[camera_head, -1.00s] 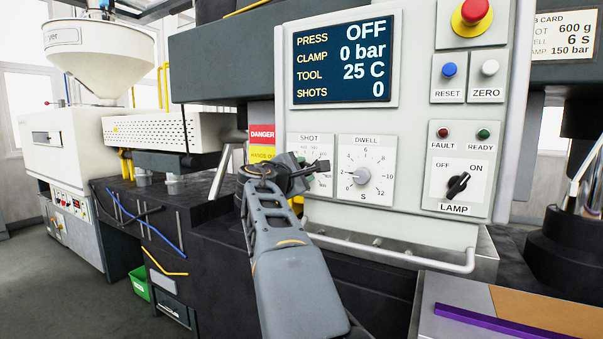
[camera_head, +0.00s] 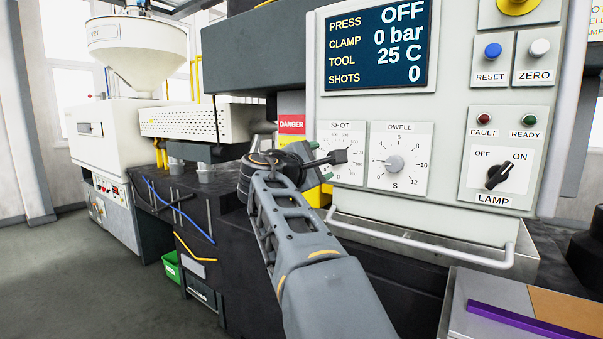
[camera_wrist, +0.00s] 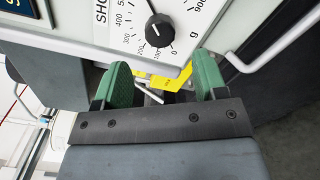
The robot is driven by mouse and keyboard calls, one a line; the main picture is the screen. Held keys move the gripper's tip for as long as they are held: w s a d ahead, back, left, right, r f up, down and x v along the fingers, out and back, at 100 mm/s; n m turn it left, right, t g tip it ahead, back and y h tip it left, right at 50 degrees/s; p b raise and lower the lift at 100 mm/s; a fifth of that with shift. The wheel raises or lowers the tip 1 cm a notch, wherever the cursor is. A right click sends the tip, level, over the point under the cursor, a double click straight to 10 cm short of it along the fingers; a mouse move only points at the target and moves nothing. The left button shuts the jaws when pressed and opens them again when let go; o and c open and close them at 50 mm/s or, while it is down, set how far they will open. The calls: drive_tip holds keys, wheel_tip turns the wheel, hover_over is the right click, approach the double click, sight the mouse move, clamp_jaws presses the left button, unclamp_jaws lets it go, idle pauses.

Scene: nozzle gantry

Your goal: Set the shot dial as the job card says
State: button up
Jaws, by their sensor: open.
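The shot dial (camera_head: 342,146) is a white plate on the grey panel, its lower part hidden behind my gripper (camera_head: 325,168).
The dwell dial (camera_head: 393,163) is just right of the shot dial. The lamp switch (camera_head: 499,176) is further right. A handrail (camera_head: 420,247) runs below the panel. The display (camera_head: 377,45) reads press OFF. A yellow tag (camera_wrist: 171,80) shows behind my fingers.

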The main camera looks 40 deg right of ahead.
drive_tip(key=v, duration=0.7)
drive_tip(key=shift+b, duration=0.45)
drive_tip(key=w+a+f+m+t+y, duration=0.15)
drive_tip(key=f+y, duration=0.25)
drive_tip(key=f, duration=0.5)
drive_tip(key=w+a+f+m+y, duration=0.2)
drive_tip(key=a+f+y, duration=0.15)
drive_tip(key=f, duration=0.55)
drive_tip(key=s+a+f+m+g+y+p, duration=0.1)
drive_tip(key=s+a+f+m+y+p, duration=0.1)
drive_tip(key=s+a+f+y, duration=0.3)
drive_tip(key=s+a+f+m+g+y+p, duration=0.1)
drive_tip(key=s+a+f+m+y+p, duration=0.2)
drive_tip(key=a+f, duration=0.8)
drive_tip(key=s+y, duration=0.2)
drive_tip(key=s, duration=0.1)
drive_tip(key=shift+f, duration=0.5)
drive_tip(key=shift+c, duration=0.3)
